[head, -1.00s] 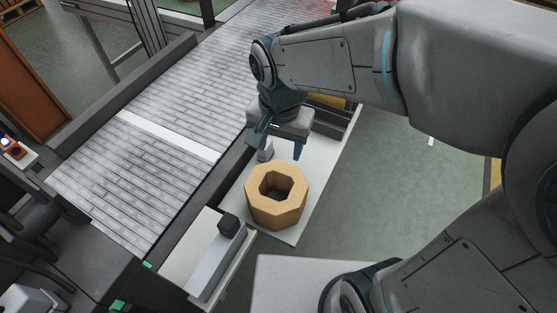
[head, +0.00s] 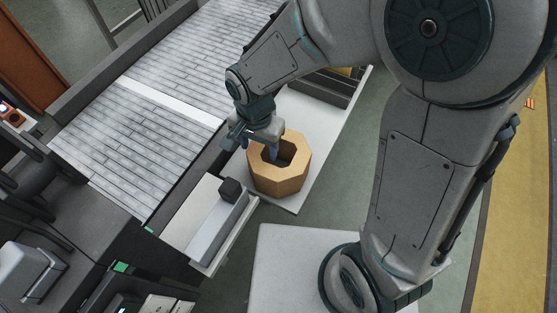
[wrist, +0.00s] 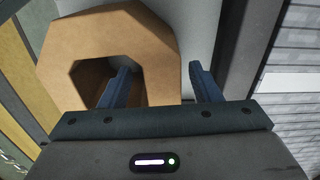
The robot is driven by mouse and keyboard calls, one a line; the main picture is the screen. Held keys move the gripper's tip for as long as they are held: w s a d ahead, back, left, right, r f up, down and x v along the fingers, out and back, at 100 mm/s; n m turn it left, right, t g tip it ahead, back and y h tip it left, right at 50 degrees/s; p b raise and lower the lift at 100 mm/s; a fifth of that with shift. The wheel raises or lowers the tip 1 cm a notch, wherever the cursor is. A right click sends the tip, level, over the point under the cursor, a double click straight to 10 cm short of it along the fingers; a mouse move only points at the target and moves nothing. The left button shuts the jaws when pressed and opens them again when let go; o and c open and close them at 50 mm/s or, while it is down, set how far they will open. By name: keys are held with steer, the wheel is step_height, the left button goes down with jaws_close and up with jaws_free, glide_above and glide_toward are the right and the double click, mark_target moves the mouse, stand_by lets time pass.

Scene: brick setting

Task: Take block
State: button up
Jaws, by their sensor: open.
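The block is a tan, eight-sided ring (head: 281,181) with an open hole in its middle. It sits on a white shelf (head: 320,146) beside the conveyor. My gripper (head: 253,152) is open over the block's conveyor-side wall. In the wrist view the block (wrist: 150,45) fills the upper left. There my gripper (wrist: 160,88) has one blue finger over the hole and the other outside the wall, so the wall lies between them. Whether the fingers touch the wall cannot be told.
The grey slatted conveyor (head: 150,110) runs along the left. A small black cube (head: 230,188) sits on a grey bar (head: 217,228) near the shelf's front end. A white surface (head: 290,265) lies in front, below the block.

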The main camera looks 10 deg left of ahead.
steer(key=f, duration=0.4)
steer(key=shift+w+a+f, duration=0.1)
steer(key=shift+w, duration=0.1)
jaws_close()
